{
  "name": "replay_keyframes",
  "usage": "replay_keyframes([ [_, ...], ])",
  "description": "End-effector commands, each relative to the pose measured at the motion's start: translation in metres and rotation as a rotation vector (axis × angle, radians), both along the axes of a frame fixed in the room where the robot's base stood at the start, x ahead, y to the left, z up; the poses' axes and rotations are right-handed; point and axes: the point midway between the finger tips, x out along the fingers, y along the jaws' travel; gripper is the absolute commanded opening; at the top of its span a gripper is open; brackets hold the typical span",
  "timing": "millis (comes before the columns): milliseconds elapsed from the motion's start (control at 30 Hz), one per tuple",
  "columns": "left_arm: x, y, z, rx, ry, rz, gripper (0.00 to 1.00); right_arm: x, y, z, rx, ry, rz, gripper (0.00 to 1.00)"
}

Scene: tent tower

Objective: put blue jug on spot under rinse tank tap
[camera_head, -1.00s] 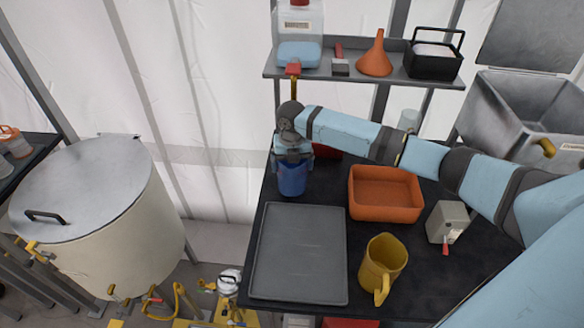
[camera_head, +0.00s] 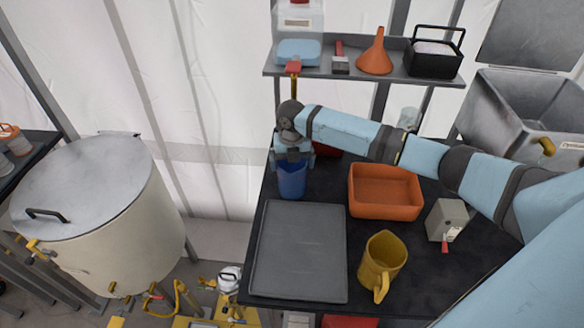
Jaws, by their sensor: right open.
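The blue jug (camera_head: 292,180) stands upright at the back left of the dark table, behind the grey tray. My right gripper (camera_head: 291,158) is directly above and at the jug's rim, pointing down, with its jaws open. The gripper hides the top of the jug. The rinse tank (camera_head: 299,30), a clear tank with blue water, stands on the shelf above. Its tap (camera_head: 293,68) with a red handle hangs over the shelf's front edge, above my right wrist. The spot under the tap is not clearly visible. My left gripper is out of view.
A grey tray (camera_head: 298,250), an orange bin (camera_head: 385,192), a yellow jug (camera_head: 381,262) and a grey box with a red lever (camera_head: 446,220) occupy the table (camera_head: 420,285). The shelf (camera_head: 342,73) holds an orange funnel (camera_head: 376,55) and a black caddy (camera_head: 433,60).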

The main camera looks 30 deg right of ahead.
Motion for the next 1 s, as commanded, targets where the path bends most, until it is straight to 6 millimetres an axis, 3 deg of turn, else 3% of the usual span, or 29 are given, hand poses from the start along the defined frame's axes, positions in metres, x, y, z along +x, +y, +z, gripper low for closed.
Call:
replay_keyframes([
  [200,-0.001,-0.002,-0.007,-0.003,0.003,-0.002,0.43,0.001,0.000,0.037,0.000,-0.003,0.000,1.00],
  [333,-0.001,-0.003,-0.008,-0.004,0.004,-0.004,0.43,0.000,0.000,0.051,0.000,-0.001,0.000,1.00],
  [1000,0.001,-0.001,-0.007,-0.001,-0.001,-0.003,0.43,0.000,0.000,0.055,0.000,0.001,0.000,1.00],
])
